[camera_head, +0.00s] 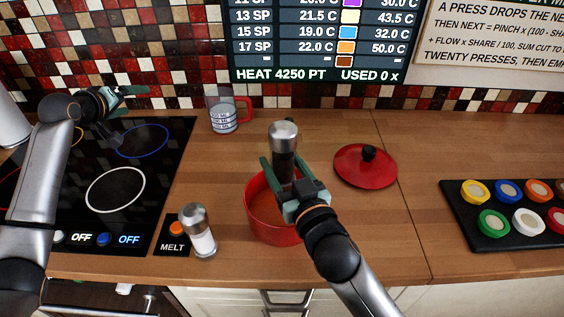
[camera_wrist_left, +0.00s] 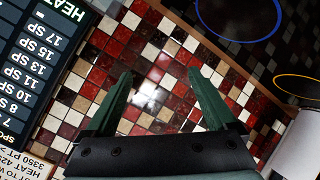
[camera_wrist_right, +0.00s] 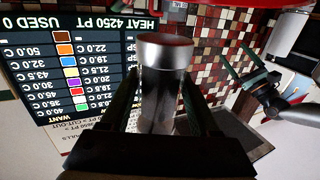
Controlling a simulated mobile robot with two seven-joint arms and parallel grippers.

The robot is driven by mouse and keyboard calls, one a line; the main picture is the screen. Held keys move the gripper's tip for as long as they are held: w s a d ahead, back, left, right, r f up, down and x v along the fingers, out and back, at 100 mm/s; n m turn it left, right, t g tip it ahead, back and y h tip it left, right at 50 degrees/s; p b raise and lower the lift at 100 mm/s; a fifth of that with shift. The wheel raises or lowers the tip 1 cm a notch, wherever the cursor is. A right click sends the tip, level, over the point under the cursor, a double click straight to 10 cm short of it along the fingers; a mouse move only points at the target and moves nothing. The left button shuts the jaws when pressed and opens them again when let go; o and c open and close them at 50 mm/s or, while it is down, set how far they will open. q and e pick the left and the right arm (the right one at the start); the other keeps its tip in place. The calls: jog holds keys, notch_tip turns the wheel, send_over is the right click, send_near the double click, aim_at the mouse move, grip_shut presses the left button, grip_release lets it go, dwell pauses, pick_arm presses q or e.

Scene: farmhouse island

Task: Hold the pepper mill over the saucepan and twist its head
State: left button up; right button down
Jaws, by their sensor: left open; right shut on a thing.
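The pepper mill (camera_head: 284,138), dark-bodied with a silver head, is upright over the red saucepan (camera_head: 262,224). My right gripper (camera_head: 280,180) is shut on the mill's body, below its head. In the right wrist view the mill's head (camera_wrist_right: 164,48) rises clear above the fingers. The mill's lower end is hidden behind the gripper in the head view. The saucepan stands on the wooden counter, its inside partly covered by my gripper. My left gripper (camera_head: 132,100) is open and empty above the back of the hob; in the left wrist view its fingers (camera_wrist_left: 157,95) are apart.
The red lid (camera_head: 365,170) lies right of the saucepan. A shaker (camera_head: 200,238) stands left of it beside the MELT button (camera_head: 177,229). A measuring cup (camera_head: 224,115) stands behind. The black hob (camera_head: 150,210) is left; a tray of coloured pots (camera_head: 478,240) is right.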

pick_arm(q)
jog(key=d+r+m+g+h, duration=0.1)
jog(key=d+r+m+h, duration=0.15)
jog(key=d, duration=0.55)
jog(key=d+r+m+g+h, duration=0.15)
jog(key=d+r, duration=0.25)
jog(key=d, duration=0.5)
notch_tip(320, 180, up, 8)
jog(key=m+g+y, duration=0.3)
jog(key=m+g, duration=0.4)
jog(key=m, duration=0.2)
send_over(282, 127)
jog(key=shift+w, duration=0.35)
jog(key=shift+s, duration=0.25)
jog(key=shift+f, duration=4.5)
